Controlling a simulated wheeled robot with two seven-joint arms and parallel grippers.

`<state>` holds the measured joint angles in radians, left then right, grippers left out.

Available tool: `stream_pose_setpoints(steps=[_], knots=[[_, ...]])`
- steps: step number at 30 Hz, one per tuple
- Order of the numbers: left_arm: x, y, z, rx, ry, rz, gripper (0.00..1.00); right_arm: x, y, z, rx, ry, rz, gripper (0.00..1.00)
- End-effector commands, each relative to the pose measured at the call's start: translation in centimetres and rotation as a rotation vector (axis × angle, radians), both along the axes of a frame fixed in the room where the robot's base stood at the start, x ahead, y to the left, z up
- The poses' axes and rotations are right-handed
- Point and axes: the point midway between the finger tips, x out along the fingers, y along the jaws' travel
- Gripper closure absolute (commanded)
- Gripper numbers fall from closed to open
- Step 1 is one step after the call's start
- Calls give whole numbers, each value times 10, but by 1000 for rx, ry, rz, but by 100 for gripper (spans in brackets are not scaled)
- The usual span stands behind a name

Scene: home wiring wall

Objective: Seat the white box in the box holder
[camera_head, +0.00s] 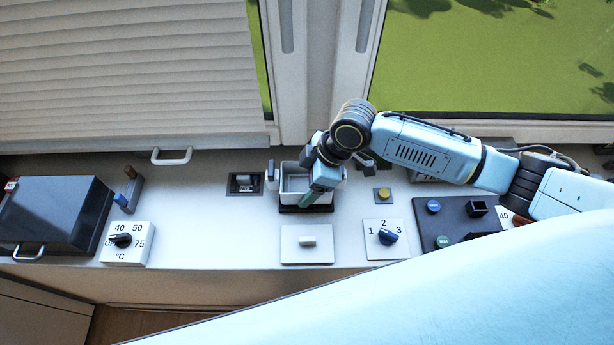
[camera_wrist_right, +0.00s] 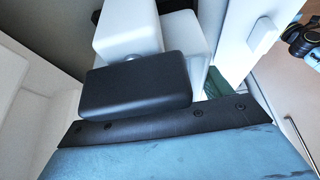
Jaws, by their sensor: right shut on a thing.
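The white box (camera_head: 294,183) is an open-topped, pale box at the middle of the ledge. A dark base (camera_head: 305,209), which looks like the box holder, shows along its lower edge. My right gripper (camera_head: 322,178) is at the box's right side and covers part of it. It is shut on the box; the exact grip is hard to make out. In the right wrist view a black finger pad (camera_wrist_right: 135,86) lies in front of white surfaces. Whether the box sits fully down in the holder cannot be told. My left gripper is not in view.
A switch plate (camera_head: 307,243) and a three-position dial (camera_head: 386,236) lie in front. A yellow button (camera_head: 383,194) is to the right, a small dark switch (camera_head: 244,184) to the left. A temperature dial (camera_head: 123,241) and a dark lidded box (camera_head: 52,220) stand farther left.

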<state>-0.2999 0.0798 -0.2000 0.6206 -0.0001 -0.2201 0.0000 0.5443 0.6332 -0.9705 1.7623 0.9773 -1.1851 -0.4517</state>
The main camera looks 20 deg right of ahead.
Motion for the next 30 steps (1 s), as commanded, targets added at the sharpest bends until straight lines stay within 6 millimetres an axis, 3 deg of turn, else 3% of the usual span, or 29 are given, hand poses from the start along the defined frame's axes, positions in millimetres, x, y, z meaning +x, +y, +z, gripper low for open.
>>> stream_pose_setpoints(steps=[30], knots=[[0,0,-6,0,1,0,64,0,1,-14,1,1,0,54]])
